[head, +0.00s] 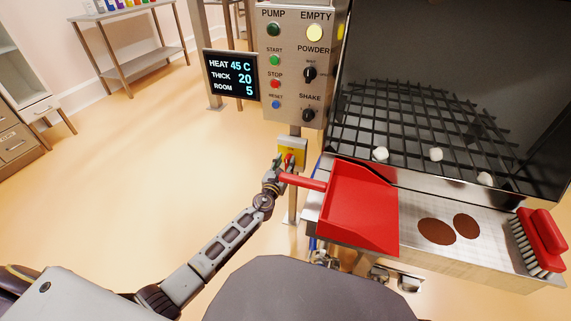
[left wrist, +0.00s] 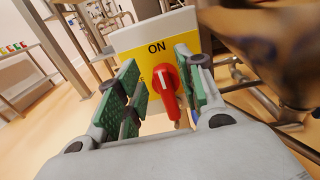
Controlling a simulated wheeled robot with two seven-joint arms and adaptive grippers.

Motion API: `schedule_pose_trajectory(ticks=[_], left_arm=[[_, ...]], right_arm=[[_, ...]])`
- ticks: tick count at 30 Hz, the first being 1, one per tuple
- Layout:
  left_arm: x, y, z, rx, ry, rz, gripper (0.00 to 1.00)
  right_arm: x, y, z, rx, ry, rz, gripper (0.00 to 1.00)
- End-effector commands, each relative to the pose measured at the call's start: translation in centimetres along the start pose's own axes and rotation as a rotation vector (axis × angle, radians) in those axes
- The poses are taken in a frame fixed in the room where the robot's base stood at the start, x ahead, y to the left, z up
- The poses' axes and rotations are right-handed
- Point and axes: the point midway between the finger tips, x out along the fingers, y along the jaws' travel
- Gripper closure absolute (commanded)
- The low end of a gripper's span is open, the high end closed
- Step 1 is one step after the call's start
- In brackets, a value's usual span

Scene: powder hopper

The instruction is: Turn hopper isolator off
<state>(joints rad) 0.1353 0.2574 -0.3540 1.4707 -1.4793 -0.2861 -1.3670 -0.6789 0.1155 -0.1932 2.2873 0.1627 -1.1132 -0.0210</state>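The hopper isolator is a yellow switch plate (head: 293,148) on a box on the post below the control panel. In the left wrist view the yellow plate (left wrist: 157,47) reads "ON" at its top. A red rotary handle (left wrist: 166,96) sits on the plate; a second label beside it is mostly hidden. My left gripper (head: 284,163) is at the isolator, partly covering it in the head view. In the left wrist view my left gripper (left wrist: 162,88) is open, its green-padded fingers on either side of the red handle, with gaps showing. My right gripper is not in view.
The control panel (head: 292,65) and a display (head: 231,76) are above the isolator. A red dustpan (head: 361,210) lies on the hopper ledge, its handle close to my left gripper. A red brush (head: 537,242) is at the right. The floor to the left is clear.

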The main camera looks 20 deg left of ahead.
Motion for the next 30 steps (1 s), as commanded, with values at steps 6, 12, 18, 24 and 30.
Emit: schedule_pose_trajectory(ticks=[6, 12, 18, 24, 30], left_arm=[[0.63, -0.02, -0.03, 0.0, 0.001, 0.0, 0.62], [0.66, -0.03, 0.01, 0.0, 0.001, -0.001, 0.62], [0.65, -0.04, 0.01, 0.0, 0.0, -0.001, 0.78], [0.64, -0.04, 0.01, 0.0, 0.0, -0.001, 1.0], [0.64, -0.03, -0.01, -0.005, 0.0, -0.001, 1.0]], right_arm=[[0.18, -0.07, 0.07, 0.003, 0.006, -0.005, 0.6], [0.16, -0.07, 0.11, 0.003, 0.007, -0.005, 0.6], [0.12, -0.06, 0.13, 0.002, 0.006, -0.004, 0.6], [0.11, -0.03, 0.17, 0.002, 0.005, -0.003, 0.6], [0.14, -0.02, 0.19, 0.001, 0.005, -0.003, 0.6]])
